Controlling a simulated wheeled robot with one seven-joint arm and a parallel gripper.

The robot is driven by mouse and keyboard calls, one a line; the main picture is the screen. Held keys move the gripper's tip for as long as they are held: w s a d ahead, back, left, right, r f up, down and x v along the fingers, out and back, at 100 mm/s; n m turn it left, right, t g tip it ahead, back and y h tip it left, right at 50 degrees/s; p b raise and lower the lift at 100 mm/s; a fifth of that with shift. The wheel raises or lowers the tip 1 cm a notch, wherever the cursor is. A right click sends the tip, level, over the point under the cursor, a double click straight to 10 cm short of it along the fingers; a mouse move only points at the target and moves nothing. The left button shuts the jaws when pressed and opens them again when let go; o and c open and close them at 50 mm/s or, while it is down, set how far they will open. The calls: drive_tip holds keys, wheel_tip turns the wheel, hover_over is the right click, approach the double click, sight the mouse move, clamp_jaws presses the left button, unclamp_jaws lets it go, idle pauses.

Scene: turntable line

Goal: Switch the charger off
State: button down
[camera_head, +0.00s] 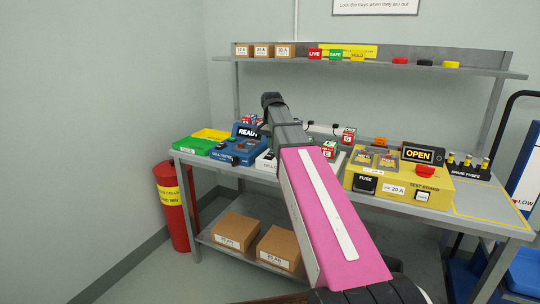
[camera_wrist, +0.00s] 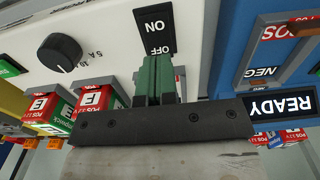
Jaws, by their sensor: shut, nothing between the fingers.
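The charger (camera_wrist: 100,25) is a white box with a black dial (camera_wrist: 60,52) and a black switch (camera_wrist: 155,25) marked ON and OFF; the wrist view shows it upside down. My gripper (camera_wrist: 155,62) is shut and empty, its green fingertips at the OFF end of the switch. I cannot tell whether they touch it. The fingertips hide part of that end, and which way the switch is set is unclear.
The blue cell tester (camera_wrist: 230,45) stands close beside the charger, its display (camera_wrist: 278,104) reading READY. Red-and-green cells (camera_wrist: 95,100) stand near my fingers on the other side. A yellow test board (camera_head: 400,185) with an OPEN display is at the right of the bench.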

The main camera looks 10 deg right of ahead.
sight(272, 152)
drive_tip(key=shift+f, duration=1.05)
idle(0.6)
drive_tip(key=shift+r, duration=3.5)
drive_tip(key=shift+s, duration=0.1)
